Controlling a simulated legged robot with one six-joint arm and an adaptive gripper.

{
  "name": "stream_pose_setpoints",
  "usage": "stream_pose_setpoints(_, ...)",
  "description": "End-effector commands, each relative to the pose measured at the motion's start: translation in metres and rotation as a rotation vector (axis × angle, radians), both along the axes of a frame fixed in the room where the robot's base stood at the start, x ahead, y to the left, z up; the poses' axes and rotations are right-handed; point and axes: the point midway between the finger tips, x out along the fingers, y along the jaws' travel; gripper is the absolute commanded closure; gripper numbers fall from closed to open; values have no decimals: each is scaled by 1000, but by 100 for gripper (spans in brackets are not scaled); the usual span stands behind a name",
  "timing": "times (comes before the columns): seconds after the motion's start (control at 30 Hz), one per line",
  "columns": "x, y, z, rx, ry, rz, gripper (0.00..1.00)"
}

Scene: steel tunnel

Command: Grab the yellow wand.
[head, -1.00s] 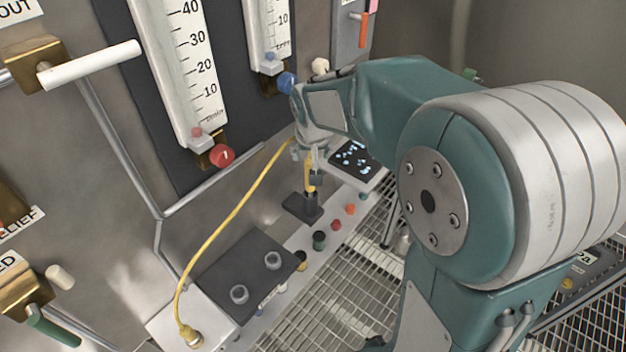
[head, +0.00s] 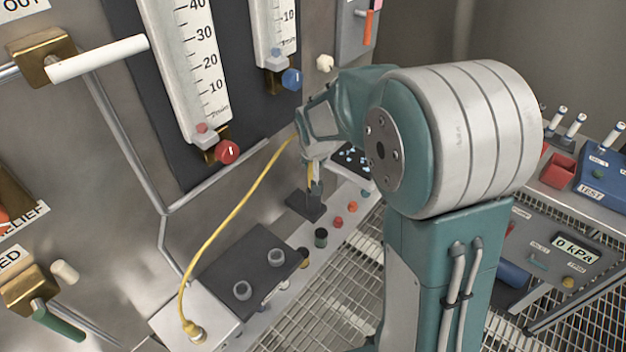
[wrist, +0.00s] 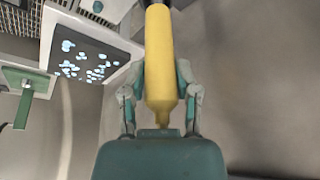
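The yellow wand (wrist: 160,60) lies between the two fingers of my gripper (wrist: 161,78) in the wrist view. The finger pads appear to press on both its sides. Its far end meets a dark part at the top of that view. In the head view, a small piece of the wand (head: 309,199) shows below my gripper (head: 314,187), upright over its black holder (head: 304,211). I cannot tell whether its lower end is still seated there. A yellow cable (head: 228,222) runs from near my gripper down to a fitting on a white box.
A steel panel with gauges stands left, with a red knob (head: 227,152) and blue knob (head: 291,79) near my gripper. A dark screen (wrist: 90,53) lies beside the wand. A black plate (head: 250,268) is on the ledge. Blue test box (head: 604,172) is right.

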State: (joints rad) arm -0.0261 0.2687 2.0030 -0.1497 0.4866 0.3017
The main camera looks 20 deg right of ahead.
Motion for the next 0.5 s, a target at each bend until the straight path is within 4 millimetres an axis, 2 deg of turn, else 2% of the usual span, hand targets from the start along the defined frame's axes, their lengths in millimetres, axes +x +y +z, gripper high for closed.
stream_pose_setpoints(0.5, 0, 0, 4, 0, 1, 0, 100)
